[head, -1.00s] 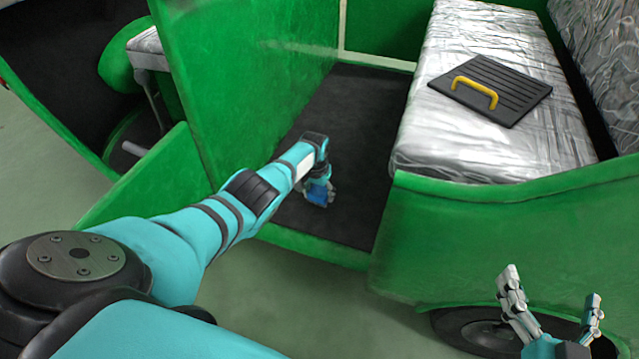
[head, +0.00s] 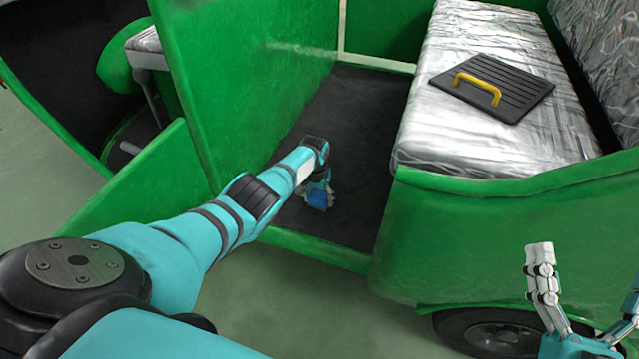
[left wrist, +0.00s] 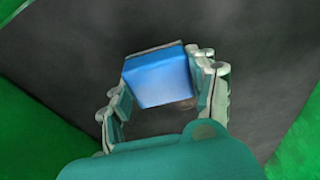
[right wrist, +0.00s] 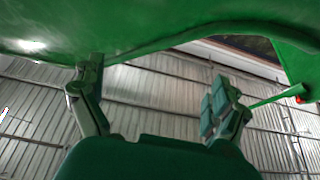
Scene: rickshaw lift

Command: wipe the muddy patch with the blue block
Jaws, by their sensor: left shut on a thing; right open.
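The blue block (head: 318,200) is in my left gripper (head: 319,191), low over the dark floor mat (head: 352,110) of the rickshaw's footwell. In the left wrist view the blue block (left wrist: 160,78) sits between the fingers, which are shut on its sides. I cannot tell whether the block touches the mat. A faint brownish smudge (left wrist: 187,103) shows beside the block, which may be part of the muddy patch; no patch shows clearly in the head view. My right gripper (head: 588,268) is open and empty outside the rickshaw, also in the right wrist view (right wrist: 155,85).
A green panel (head: 245,90) stands left of the footwell, and a silver seat (head: 440,130) is on its right. A black board with a yellow handle (head: 493,88) lies on the seat. A wheel (head: 490,330) is below my right gripper's side.

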